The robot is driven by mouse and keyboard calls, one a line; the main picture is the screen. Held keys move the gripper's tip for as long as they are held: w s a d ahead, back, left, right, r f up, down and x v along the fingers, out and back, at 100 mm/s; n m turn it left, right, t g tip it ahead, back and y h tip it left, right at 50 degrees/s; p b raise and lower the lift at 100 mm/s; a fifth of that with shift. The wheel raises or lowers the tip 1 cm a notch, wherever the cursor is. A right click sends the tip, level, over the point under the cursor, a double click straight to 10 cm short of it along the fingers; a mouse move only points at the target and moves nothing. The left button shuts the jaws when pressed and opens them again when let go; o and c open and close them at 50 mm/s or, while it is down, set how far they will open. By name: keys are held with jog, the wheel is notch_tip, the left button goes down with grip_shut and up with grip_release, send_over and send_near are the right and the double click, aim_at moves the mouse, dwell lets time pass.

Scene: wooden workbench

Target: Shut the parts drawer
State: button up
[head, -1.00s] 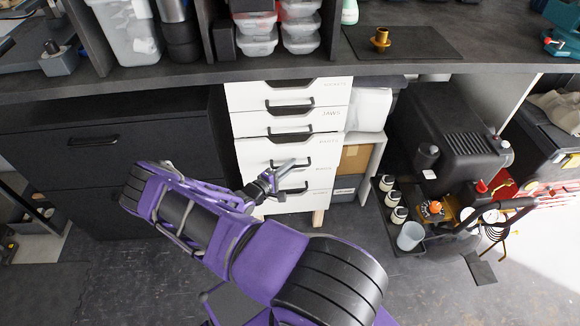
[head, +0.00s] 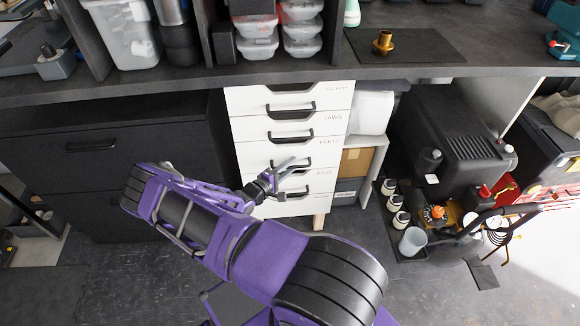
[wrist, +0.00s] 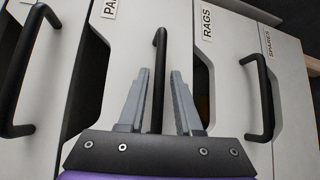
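The parts drawer (head: 250,155) is the white middle front in the drawer stack, labelled PARTS. In the head view it looks nearly in line with its neighbours; I cannot tell whether it is fully in. My gripper (head: 286,171) is at its front. In the wrist view, part of the PARTS label shows on the drawer front (wrist: 121,45). The dark bar handle (wrist: 158,80) stands between the two grey fingers of my gripper (wrist: 160,85), with a gap on each side. The gripper is open and holds nothing.
The workbench top (head: 190,78) overhangs the stack. Dark floor (head: 110,275) is clear at lower left.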

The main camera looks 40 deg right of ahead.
jog(key=shift+r, duration=0.25)
jog(key=p+v, duration=0.1)
jog(key=v, duration=1.6)
jog(key=shift+a, duration=0.2)
jog(key=shift+s+f, duration=0.1)
